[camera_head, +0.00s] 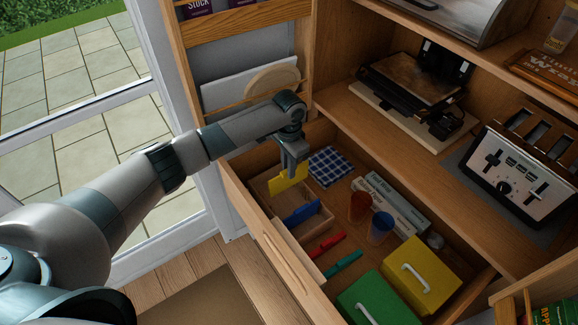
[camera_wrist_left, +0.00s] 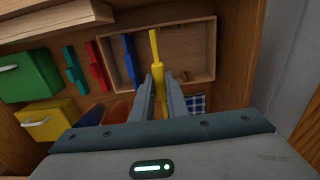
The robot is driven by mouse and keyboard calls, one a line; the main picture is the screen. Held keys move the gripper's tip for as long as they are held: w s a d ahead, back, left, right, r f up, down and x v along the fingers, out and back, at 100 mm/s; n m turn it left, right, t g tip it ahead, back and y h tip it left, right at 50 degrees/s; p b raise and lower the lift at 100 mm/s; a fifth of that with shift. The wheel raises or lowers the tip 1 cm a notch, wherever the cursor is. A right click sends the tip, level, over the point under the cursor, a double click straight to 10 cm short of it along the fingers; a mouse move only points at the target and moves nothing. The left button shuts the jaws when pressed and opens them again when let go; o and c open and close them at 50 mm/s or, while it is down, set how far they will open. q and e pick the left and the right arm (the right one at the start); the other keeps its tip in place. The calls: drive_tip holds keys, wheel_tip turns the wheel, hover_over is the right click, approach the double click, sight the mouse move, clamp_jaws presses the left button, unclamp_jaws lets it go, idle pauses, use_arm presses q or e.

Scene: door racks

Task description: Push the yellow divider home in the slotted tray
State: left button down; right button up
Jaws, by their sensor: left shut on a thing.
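The yellow divider (camera_head: 287,179) is at the far part of the slotted tray (camera_head: 262,188), a wooden tray inside the open drawer. My left gripper (camera_head: 291,165) is shut on the yellow divider, which also shows between the fingers in the left wrist view (camera_wrist_left: 158,75). The divider stands roughly upright over the tray; how deep it sits in a slot is hidden. A blue divider (camera_head: 301,214) stands in the tray on the near side of it, and also shows in the left wrist view (camera_wrist_left: 131,60). My right gripper is not in view.
The drawer also holds a checked cloth (camera_head: 331,166), red cup (camera_head: 360,206), blue cup (camera_head: 380,227), red divider (camera_head: 327,246), teal divider (camera_head: 343,264), yellow box (camera_head: 422,274) and green box (camera_head: 378,305). A door rack (camera_head: 250,60) stands behind my left arm. A toaster (camera_head: 515,180) is on the shelf right.

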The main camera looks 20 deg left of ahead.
use_arm(q)
drive_tip(key=shift+f+b, duration=1.5)
drive_tip(key=shift+f, duration=1.4)
drive_tip(key=shift+p, duration=1.05)
wheel_tip(320, 180, down, 7)
drive_tip(key=b, duration=0.4)
idle(3.0)
drive_tip(key=c, duration=1.7)
unclamp_jaws()
